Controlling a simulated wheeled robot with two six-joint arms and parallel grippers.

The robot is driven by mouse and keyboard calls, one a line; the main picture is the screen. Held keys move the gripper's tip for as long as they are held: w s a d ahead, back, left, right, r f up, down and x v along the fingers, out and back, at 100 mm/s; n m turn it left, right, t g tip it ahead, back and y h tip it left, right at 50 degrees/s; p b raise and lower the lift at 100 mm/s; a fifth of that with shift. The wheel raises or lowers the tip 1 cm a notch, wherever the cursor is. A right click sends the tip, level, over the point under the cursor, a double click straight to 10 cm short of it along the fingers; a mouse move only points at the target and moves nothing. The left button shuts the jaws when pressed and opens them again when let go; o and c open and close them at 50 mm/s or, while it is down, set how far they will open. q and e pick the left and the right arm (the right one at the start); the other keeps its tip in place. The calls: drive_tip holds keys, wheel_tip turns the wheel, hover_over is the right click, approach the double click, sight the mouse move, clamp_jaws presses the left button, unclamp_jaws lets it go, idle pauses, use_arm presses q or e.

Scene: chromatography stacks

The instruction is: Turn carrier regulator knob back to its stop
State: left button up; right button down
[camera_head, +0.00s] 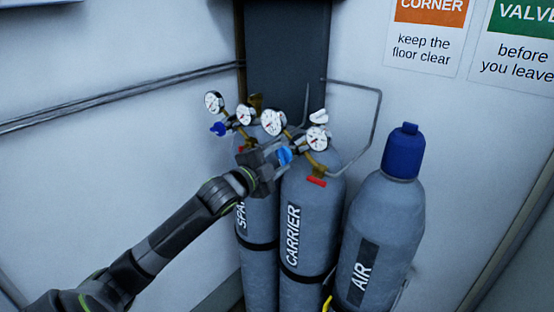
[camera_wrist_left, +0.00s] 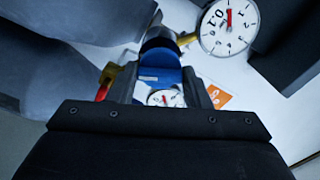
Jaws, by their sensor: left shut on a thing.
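The carrier cylinder (camera_head: 298,225) stands in the middle, marked CARRIER, with a regulator and two white dial gauges (camera_head: 273,122) on top. Its blue regulator knob (camera_head: 285,155) is at the tip of my left gripper (camera_head: 273,161). In the left wrist view the blue knob (camera_wrist_left: 160,72) sits between the fingers of my left gripper (camera_wrist_left: 160,88), which is shut on it. A gauge (camera_wrist_left: 229,27) with a red needle shows at the upper right there, and part of another shows between the fingers. My right gripper is not in view.
A cylinder marked SPA (camera_head: 256,260), partly hidden by my left arm, stands at the left with its own gauges and blue knob (camera_head: 218,129). The AIR cylinder (camera_head: 379,240) with a blue cap stands at the right. Pipes (camera_head: 373,125) run along the walls.

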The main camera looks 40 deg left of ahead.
use_arm(q)
drive_tip(key=n, duration=1.2)
drive_tip(key=shift+f+n, duration=0.1)
drive_tip(key=shift+n, duration=0.3)
idle(0.3)
drive_tip(key=o, duration=1)
drive_tip(key=shift+s, duration=0.15)
